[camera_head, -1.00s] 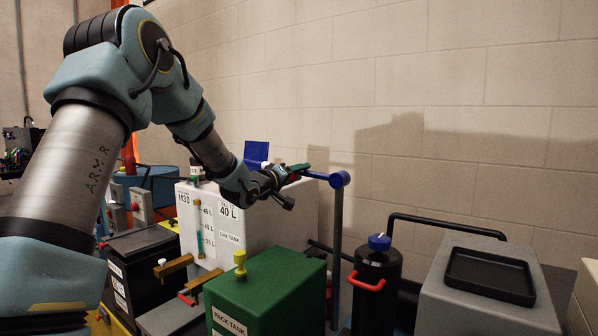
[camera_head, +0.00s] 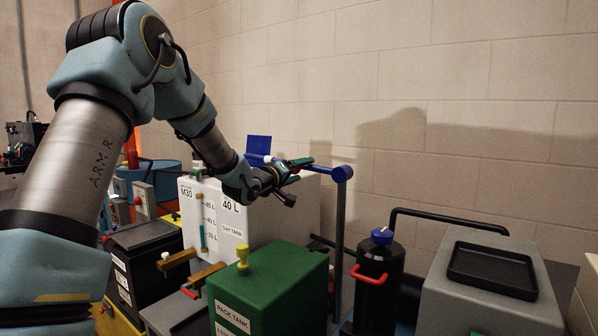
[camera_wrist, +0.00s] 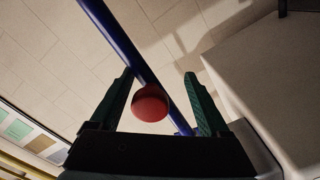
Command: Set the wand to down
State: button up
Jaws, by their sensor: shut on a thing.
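The wand appears to be a blue bar (camera_head: 322,170) running left from a blue hub on top of a grey post (camera_head: 339,230). It slopes slightly and is near level in the head view. My gripper (camera_head: 303,163) is at the bar, left of the hub, and partly hides it. In the wrist view the blue bar (camera_wrist: 112,32) runs diagonally past the green fingers of my gripper (camera_wrist: 160,78). A red ball (camera_wrist: 150,104) sits between these fingers. My gripper is shut on the wand; the exact contact is hard to see.
A white day tank (camera_head: 262,225) stands below my gripper. A green pack tank (camera_head: 285,275) is in front. A black cylinder (camera_head: 375,285) with a red handle and a grey box (camera_head: 500,310) with a black tray are to the right. The wall is behind.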

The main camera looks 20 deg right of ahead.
jog(key=shift+s+d+f, duration=0.1)
dwell(0.3)
jog(key=b+v, duration=0.3)
jog(key=v, duration=0.7)
jog(key=shift+s+a, duration=0.15)
jog(key=shift+a, duration=0.25)
jog(key=a+f+n+y, duration=0.1)
jog(key=a+f+y, duration=0.5)
jog(key=a, duration=0.4)
jog(key=a+f+y, duration=0.5)
jog(key=a+f, duration=0.2)
jog(key=a, duration=0.2)
jog(key=s+a+f+g+y, duration=0.2)
jog(key=s+a+f+g, duration=0.1)
jog(key=s+a, duration=0.4)
jog(key=s+a+f+g+y, duration=0.2)
jog(key=s+a+f+g, duration=0.2)
jog(key=s+a, duration=0.4)
jog(key=s+f, duration=0.1)
jog(key=s, duration=0.3)
jog(key=shift+a+y, duration=0.3)
jog(key=shift+a, duration=0.05)
